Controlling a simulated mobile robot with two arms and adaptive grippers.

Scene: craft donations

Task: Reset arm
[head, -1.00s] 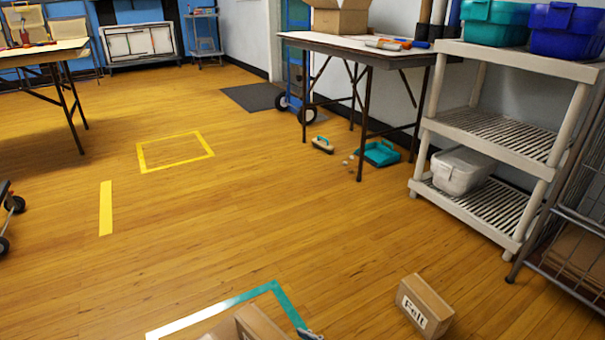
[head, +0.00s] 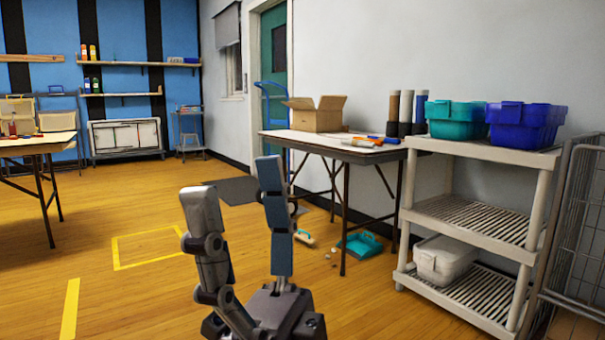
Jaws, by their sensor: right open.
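My right gripper (head: 234,182) stands up in the lower middle of the head view, its two fingers pointing upward and spread apart. It is open, with nothing between the fingers. It is in front of the wooden floor and hides part of it. My left gripper is not in view.
A table (head: 330,147) with an open cardboard box (head: 316,114) stands behind my gripper. A grey shelf unit (head: 485,150) holds a teal bin (head: 455,120) and a blue bin (head: 525,125). A teal dustpan (head: 361,245) lies on the floor. Floor is clear around the yellow square (head: 150,262).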

